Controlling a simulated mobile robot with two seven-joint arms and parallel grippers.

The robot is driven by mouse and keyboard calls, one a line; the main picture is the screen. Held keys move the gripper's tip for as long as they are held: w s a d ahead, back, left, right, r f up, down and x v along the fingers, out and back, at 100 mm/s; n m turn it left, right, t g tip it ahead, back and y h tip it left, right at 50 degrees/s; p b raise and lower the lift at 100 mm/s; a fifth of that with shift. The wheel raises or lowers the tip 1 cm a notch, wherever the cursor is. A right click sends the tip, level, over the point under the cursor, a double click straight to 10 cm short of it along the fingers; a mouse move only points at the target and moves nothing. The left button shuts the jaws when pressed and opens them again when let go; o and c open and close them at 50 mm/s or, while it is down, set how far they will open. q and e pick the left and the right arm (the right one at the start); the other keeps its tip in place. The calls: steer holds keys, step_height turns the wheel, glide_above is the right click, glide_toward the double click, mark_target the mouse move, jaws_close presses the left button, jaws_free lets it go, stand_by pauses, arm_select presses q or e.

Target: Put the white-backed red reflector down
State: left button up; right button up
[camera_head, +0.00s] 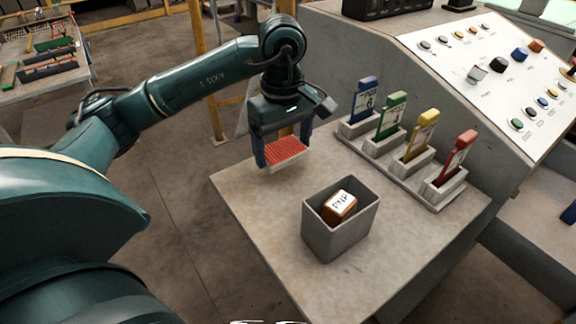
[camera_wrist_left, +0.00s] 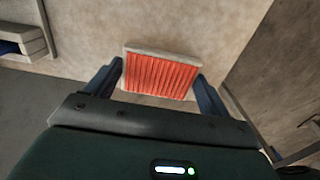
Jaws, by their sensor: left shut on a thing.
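The red reflector (camera_head: 287,150) with its white backing is held between the two blue fingers of my left gripper (camera_head: 283,152). The gripper is at the far left part of the grey table (camera_head: 255,205), left of the grey bin. In the left wrist view the ribbed red face of the reflector (camera_wrist_left: 160,76) is toward the camera, its pale rim showing along the top, and the left gripper's fingers (camera_wrist_left: 160,85) are at its two sides. I cannot tell whether the reflector touches the table.
A grey open bin (camera_head: 340,235) holding a brown block labelled PNP (camera_head: 341,204) stands near the table's front. A rack (camera_head: 395,170) with blue, green, yellow and red tagged pieces stands behind it. A control panel (camera_head: 490,75) rises at the right. The table's left front is clear.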

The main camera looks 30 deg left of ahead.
mark_target(283, 151)
arm_select(q)
step_height(283, 151, down, 4)
steer(key=shift+f, duration=0.3)
arm_select(e)
steer(key=shift+s+f, duration=0.1)
steer(key=shift+f, duration=0.15)
arm_select(q)
steer(key=shift+f, duration=0.15)
steer(key=o, duration=0.9)
arm_select(e)
steer(key=shift+w+r, duration=0.2)
steer(key=shift+r, duration=0.2)
steer(key=shift+r, duration=0.1)
